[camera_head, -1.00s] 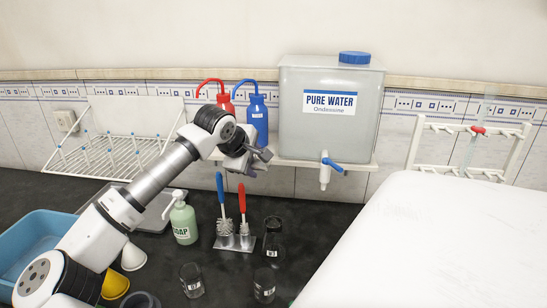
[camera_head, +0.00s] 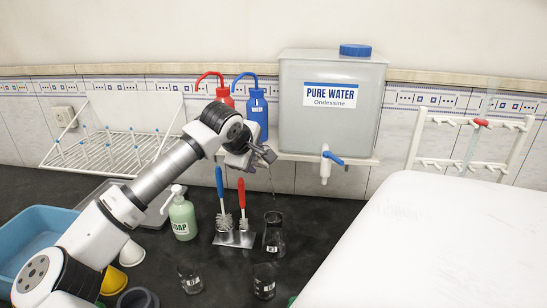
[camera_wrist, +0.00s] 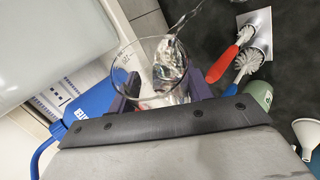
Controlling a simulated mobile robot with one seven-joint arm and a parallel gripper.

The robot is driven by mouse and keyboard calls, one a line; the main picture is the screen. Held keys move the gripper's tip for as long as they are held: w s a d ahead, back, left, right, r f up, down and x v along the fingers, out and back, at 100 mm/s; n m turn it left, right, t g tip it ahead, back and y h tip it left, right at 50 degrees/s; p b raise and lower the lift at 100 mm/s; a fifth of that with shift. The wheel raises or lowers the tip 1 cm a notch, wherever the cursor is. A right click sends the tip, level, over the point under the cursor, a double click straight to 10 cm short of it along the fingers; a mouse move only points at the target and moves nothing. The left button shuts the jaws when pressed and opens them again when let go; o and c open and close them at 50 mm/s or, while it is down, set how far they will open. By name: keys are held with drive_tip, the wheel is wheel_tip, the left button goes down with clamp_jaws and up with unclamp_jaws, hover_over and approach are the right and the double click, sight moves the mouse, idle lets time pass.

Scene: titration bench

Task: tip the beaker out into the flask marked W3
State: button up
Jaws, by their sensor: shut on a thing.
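My gripper (camera_wrist: 166,90) is shut on a clear glass beaker (camera_wrist: 137,57), seen between the fingers in the wrist view. The beaker is tilted, and a thin stream of clear liquid leaves its rim. In the head view my gripper (camera_head: 258,160) is high over the counter, and the stream falls toward the mouth of a dark-looking glass flask (camera_head: 273,243). This flask stands upright, with a small white label too small to read. Two other labelled glass vessels, one at left (camera_head: 190,281) and one at right (camera_head: 264,283), stand nearer; their marks are also unclear.
A brush holder (camera_head: 234,239) with two brushes and a green soap bottle (camera_head: 183,217) stand left of the flask. The pure water tank (camera_head: 330,125) is behind on a shelf, its tap (camera_head: 326,167) near my gripper. A large white surface (camera_head: 430,250) fills the right.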

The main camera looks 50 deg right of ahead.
drive_tip(key=shift+f+t+b, duration=0.15)
drive_tip(key=shift+t+b, duration=0.15)
drive_tip(key=shift+b, duration=0.2)
drive_tip(key=shift+w, duration=0.1)
drive_tip(key=shift+w+f+b, duration=0.15)
drive_tip(key=shift+w+b, duration=0.1)
drive_tip(key=shift+b, duration=0.25)
drive_tip(key=shift+w, duration=0.1)
drive_tip(key=shift+w+f+m+t+b, duration=0.15)
drive_tip(key=shift+m+t+b, duration=0.3)
drive_tip(key=shift+b, duration=0.5)
drive_tip(key=shift+s+f+m+t+h+b, duration=0.15)
drive_tip(key=shift+t+b, duration=0.25)
drive_tip(key=shift+b, duration=0.7)
drive_tip(key=shift+s+f+m+t+h+b, duration=0.1)
drive_tip(key=shift+f+t+h+b, duration=0.2)
drive_tip(key=shift+b, duration=0.8)
